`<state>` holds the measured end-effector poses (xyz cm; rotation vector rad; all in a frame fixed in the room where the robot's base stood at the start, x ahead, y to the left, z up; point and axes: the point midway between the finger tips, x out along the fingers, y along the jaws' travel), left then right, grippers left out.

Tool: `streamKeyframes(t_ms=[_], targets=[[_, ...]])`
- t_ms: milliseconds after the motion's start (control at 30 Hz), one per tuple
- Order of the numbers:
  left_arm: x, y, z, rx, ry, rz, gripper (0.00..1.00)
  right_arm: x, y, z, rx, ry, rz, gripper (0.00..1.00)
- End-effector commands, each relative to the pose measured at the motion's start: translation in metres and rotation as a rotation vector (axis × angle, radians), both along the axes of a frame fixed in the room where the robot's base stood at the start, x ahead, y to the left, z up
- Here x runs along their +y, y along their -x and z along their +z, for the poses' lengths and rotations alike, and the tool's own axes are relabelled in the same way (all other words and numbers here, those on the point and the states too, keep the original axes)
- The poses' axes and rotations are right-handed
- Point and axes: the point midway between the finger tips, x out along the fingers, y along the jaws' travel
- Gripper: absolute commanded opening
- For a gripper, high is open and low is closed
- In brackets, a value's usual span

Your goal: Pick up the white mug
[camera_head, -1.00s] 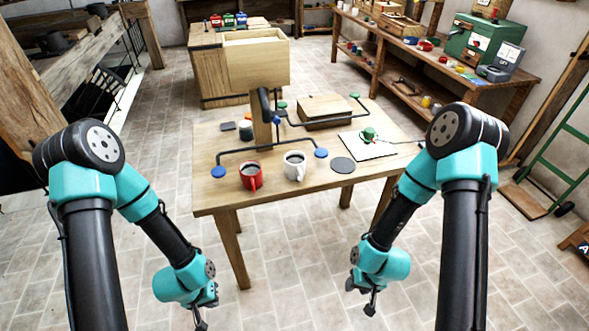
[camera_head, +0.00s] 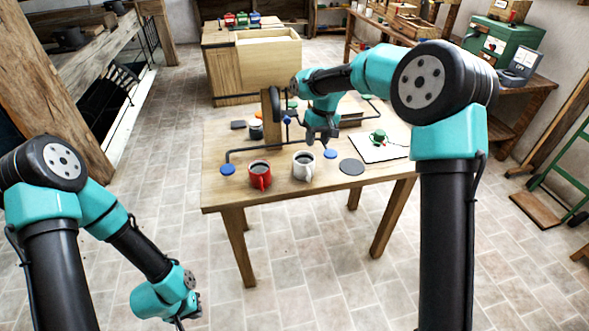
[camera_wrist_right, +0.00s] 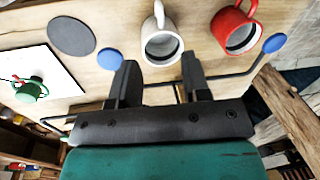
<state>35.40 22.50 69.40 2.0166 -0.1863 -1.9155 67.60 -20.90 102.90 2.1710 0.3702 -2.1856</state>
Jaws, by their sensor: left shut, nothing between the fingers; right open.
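The white mug (camera_head: 304,166) stands upright on the wooden table near its front edge, with dark liquid showing inside. In the right wrist view the white mug (camera_wrist_right: 163,42) lies just beyond the fingertips, its handle pointing away from them. My right gripper (camera_head: 323,138) is above the table, a little behind and to the right of the mug. It is open and empty, its fingers (camera_wrist_right: 158,75) apart and not touching the mug. My left gripper (camera_head: 188,318) hangs low in front of the table at the left, far from the mug, shut and empty.
A red mug (camera_head: 260,174) stands just left of the white mug. A dark round disc (camera_head: 351,167) and a blue disc (camera_head: 330,153) lie to the right. A dark rod rack stands behind the mugs.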

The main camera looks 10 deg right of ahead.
Motion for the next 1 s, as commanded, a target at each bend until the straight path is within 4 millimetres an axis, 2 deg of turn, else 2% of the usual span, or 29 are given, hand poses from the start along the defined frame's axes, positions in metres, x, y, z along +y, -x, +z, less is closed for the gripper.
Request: streamKeyframes(t_ms=[33, 133, 500, 667, 1000], targets=[[0.000, 0.000, 0.000, 0.000, 0.000, 0.000, 0.00, -0.001, -0.003, 0.015, -0.003, 0.009, 0.001, 0.43], [0.000, 0.000, 0.000, 0.000, 0.000, 0.000, 0.00, -0.002, -0.004, 0.028, 0.000, 0.019, 0.002, 0.43], [0.000, 0.000, 0.000, 0.000, 0.000, 0.000, 0.00, -0.002, -0.004, 0.027, 0.004, 0.021, 0.003, 0.43], [0.000, 0.000, 0.000, 0.000, 0.000, 0.000, 0.00, 0.000, -0.003, 0.011, 0.006, 0.022, 0.004, 0.43], [0.000, 0.000, 0.000, 0.000, 0.000, 0.000, 0.00, 0.007, -0.001, -0.046, 0.008, 0.021, 0.004, 0.43]])
